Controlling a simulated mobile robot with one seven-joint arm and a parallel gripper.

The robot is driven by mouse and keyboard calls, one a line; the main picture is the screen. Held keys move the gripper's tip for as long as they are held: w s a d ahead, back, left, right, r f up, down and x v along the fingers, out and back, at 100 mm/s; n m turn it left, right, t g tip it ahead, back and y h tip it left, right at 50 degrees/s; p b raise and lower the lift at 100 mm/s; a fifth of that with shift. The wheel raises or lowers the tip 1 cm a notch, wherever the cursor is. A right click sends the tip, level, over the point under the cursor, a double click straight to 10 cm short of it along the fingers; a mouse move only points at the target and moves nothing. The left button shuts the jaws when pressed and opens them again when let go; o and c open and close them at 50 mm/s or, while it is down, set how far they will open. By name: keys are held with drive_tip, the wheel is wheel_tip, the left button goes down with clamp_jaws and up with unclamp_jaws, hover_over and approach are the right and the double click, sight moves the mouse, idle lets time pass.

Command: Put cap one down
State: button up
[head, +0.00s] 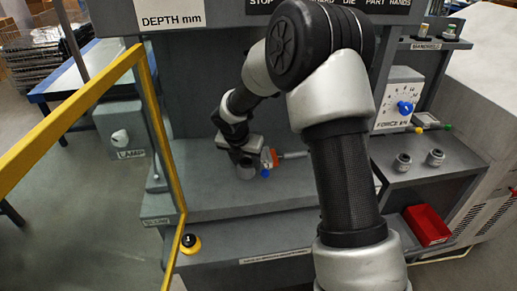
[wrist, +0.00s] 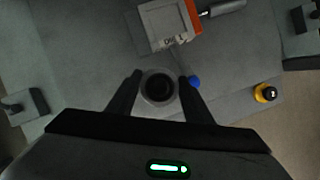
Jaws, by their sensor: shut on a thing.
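A round grey cap (wrist: 148,99) with a dark hollow centre sits between the two black fingers of my gripper (wrist: 159,87) in the wrist view. The fingers are shut on its sides. In the head view my gripper (head: 246,163) is low inside the press bay, and the cap (head: 246,174) shows small and grey under it. I cannot tell whether the cap touches the bay floor (head: 205,203). I see no marking that tells which cap it is.
A grey and orange block (wrist: 165,22) with a rod and a blue knob (wrist: 193,81) are close by. A yellow rail (head: 160,130) edges the bay's left.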

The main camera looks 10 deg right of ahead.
drive_tip(key=w+d, duration=0.2)
drive_tip(key=w, duration=0.2)
drive_tip(key=w+d+p, duration=0.1)
drive_tip(key=w+d, duration=0.1)
drive_tip(key=w, duration=0.1)
drive_tip(key=w+d, duration=0.2)
drive_tip(key=w, duration=0.2)
drive_tip(key=shift+w, duration=0.35)
drive_tip(key=shift+w+f, duration=0.1)
drive_tip(key=shift+f, duration=0.15)
drive_tip(key=shift+f+p, duration=0.35)
drive_tip(key=shift+f, duration=1.1)
drive_tip(key=shift+f, duration=0.1)
drive_tip(key=o, duration=1.4)
drive_tip(key=shift+r, duration=0.45)
drive_tip(key=v, duration=1.1)
drive_tip(key=shift+r, duration=0.1)
